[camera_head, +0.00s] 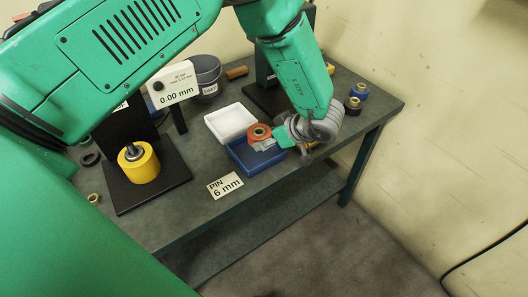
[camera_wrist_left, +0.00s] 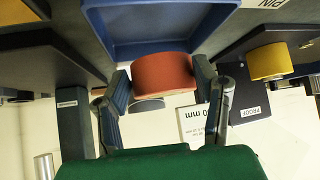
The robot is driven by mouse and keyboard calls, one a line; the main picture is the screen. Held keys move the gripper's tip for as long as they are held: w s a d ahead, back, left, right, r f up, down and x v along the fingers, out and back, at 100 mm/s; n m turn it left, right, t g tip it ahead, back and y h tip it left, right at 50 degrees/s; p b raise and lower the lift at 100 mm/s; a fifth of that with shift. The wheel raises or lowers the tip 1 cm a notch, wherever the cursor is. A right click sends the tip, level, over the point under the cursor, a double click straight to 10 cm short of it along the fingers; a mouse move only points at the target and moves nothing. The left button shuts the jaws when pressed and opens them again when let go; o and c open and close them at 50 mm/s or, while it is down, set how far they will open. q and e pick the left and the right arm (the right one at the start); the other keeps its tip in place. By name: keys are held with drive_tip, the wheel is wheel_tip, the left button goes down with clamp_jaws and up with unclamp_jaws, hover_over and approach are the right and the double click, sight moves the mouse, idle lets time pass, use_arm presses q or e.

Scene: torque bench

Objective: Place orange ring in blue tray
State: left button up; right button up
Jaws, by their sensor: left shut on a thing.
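The orange ring (camera_head: 259,131) is between the fingers of my left gripper (camera_head: 272,141), which is shut on it. In the left wrist view the ring (camera_wrist_left: 165,74) shows side-on between the two fingers. The blue tray (camera_head: 240,160) lies on the bench, and the ring is over its upper right part in the head view. The wrist view shows the tray (camera_wrist_left: 150,46) just beyond the ring; I cannot tell whether they touch. The gripper and ring hide part of the tray. My right gripper is not in view.
A white tray (camera_head: 230,122) stands behind the blue one. A yellow cylinder (camera_head: 139,163) sits on a black stand at left. A "PIN 6 mm" card (camera_head: 225,186) lies in front.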

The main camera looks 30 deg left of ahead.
sight(257, 153)
use_arm(q)
drive_tip(key=shift+w+a+f, duration=0.1)
drive_tip(key=shift+a+f, duration=0.15)
drive_tip(key=shift+f, duration=0.3)
drive_tip(key=shift+w+a+f, duration=0.1)
drive_tip(key=shift+a+f, duration=0.1)
drive_tip(key=shift+f, duration=0.35)
drive_tip(key=shift+s+a+f, duration=0.1)
drive_tip(key=shift+a+f, duration=0.15)
drive_tip(key=shift+a, duration=0.05)
drive_tip(key=f, duration=0.3)
drive_tip(key=shift+s+a, duration=0.1)
drive_tip(key=shift+a, duration=0.15)
drive_tip(key=shift+d+f, duration=0.2)
drive_tip(key=shift+f, duration=0.1)
drive_tip(key=shift+d+r, duration=0.15)
drive_tip(key=shift+d, duration=0.45)
drive_tip(key=o, duration=1.4)
drive_tip(key=shift+f, duration=0.25)
drive_tip(key=shift+c, duration=0.2)
drive_tip(key=shift+o, duration=0.2)
drive_tip(key=shift+a+f, duration=0.1)
drive_tip(key=shift+a, duration=0.55)
drive_tip(key=shift+d+r, duration=0.15)
drive_tip(key=shift+r, duration=0.25)
drive_tip(key=v, duration=1.2)
drive_tip(key=shift+d, duration=0.2)
